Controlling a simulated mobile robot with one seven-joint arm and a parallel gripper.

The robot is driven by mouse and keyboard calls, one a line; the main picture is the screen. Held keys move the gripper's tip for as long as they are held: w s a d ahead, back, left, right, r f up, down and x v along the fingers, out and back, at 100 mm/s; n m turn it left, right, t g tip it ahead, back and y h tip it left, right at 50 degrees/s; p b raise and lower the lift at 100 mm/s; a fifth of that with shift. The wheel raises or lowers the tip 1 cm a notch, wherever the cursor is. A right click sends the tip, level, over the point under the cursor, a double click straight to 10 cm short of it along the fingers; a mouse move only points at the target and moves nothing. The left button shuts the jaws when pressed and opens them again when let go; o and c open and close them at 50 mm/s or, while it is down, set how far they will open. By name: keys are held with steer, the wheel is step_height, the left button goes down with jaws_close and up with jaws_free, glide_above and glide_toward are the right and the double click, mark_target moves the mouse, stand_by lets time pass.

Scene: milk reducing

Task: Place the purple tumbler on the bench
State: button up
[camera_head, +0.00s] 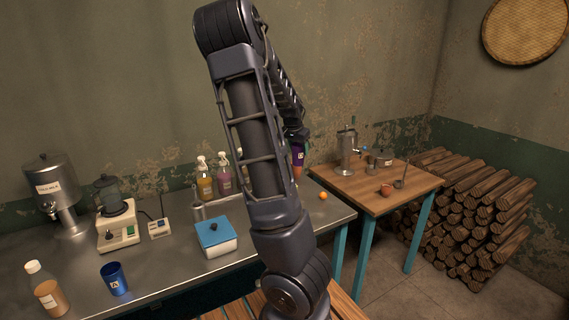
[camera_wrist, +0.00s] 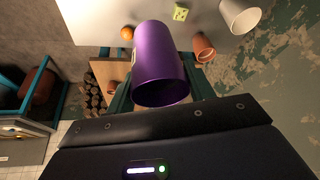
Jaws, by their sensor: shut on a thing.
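The purple tumbler (camera_head: 299,154) shows in the head view just right of my arm, partly hidden by it, with a pale label on its side. In the wrist view the tumbler (camera_wrist: 160,60) fills the middle, its dark round end toward the camera. My gripper (camera_head: 297,136) is shut on the tumbler near the right end of the steel-topped bench (camera_head: 165,262). In the head view the fingers are mostly hidden. I cannot tell the gap between the tumbler and the bench top.
A blue cup (camera_head: 115,279), a bottle (camera_head: 46,289), a blue-lidded box (camera_head: 215,237), a blender (camera_head: 117,215) and pump bottles (camera_head: 205,180) stand on the bench. An orange ball (camera_head: 323,195) lies at its right end. A wooden table (camera_head: 372,190) and stacked logs (camera_head: 475,215) are to the right.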

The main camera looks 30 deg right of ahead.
steer(key=shift+r, duration=0.25)
steer(key=shift+r, duration=0.15)
step_height(320, 180, up, 11)
steer(key=w+a+f+n+t+y, duration=0.1)
steer(key=w+a+n, duration=0.25)
steer(key=a, duration=0.65)
steer(key=w+a+n+y, duration=0.15)
steer(key=w+a, duration=0.25)
steer(key=a, duration=0.7)
steer(key=w+a+f+n+t, duration=0.1)
steer(key=w+a+n, duration=0.3)
steer(key=a, duration=0.6)
steer(key=s+a+n+y, duration=0.1)
steer(key=s+a+n, duration=0.2)
steer(key=a, duration=1)
steer(key=s+a+r+n+y, duration=0.1)
steer(key=s+a+n, duration=0.3)
steer(key=a, duration=1)
steer(key=s+a+n+y, duration=0.2)
steer(key=s+a+n, duration=0.2)
steer(key=a, duration=1)
steer(key=shift+s+r+g, duration=0.35)
steer(key=shift+s+g, duration=0.05)
steer(key=shift+s, duration=0.7)
steer(key=shift+y, duration=0.25)
steer(key=f, duration=3)
steer(key=shift+w+d+f, duration=0.1)
steer(key=shift+d+f, duration=0.1)
steer(key=shift+f, duration=0.2)
